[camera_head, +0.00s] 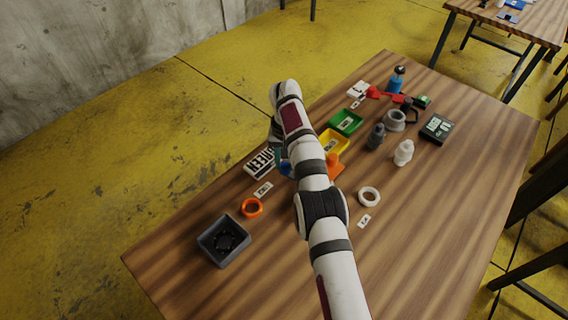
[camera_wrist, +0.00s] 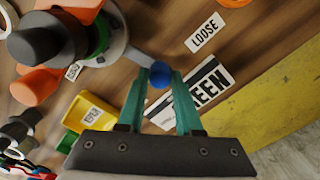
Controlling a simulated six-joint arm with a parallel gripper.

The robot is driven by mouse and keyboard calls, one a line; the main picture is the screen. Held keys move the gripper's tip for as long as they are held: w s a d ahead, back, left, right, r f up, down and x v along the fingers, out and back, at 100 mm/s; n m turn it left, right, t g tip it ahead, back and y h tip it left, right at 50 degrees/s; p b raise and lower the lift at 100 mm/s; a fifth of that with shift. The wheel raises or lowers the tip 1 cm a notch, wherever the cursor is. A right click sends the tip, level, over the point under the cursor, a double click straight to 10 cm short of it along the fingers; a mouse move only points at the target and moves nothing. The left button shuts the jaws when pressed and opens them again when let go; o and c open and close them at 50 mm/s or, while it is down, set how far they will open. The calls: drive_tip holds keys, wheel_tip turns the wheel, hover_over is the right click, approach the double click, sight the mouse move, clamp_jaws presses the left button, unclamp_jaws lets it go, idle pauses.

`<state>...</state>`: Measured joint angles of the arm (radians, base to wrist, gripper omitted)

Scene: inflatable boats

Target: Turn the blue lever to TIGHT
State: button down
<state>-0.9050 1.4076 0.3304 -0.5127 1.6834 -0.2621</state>
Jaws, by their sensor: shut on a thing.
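In the wrist view, the blue lever's round knob (camera_wrist: 160,76) sits between the teal fingers of my gripper (camera_wrist: 163,78), which is shut on it. A grey lever arm (camera_wrist: 139,58) joins the knob to a round grey metal body (camera_wrist: 117,42) at the upper left. A white LOOSE label (camera_wrist: 205,33) lies on the table to the upper right of the knob. Another small label (camera_wrist: 74,71) lies left of the body; its text is hard to read. In the head view my arm hides most of the lever; only a blue bit (camera_head: 285,168) shows beside it.
A green tray (camera_head: 346,122) and a yellow tray (camera_head: 334,141) stand behind my arm. An orange ring (camera_head: 252,207), a dark bin (camera_head: 211,250) and a white ring (camera_head: 368,196) stand nearer. The table's right front is clear.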

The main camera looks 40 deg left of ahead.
drive_tip(key=shift+w+m, duration=0.1)
drive_tip(key=shift+m, duration=0.2)
idle(0.4)
drive_tip(key=c, duration=0.6)
unclamp_jaws()
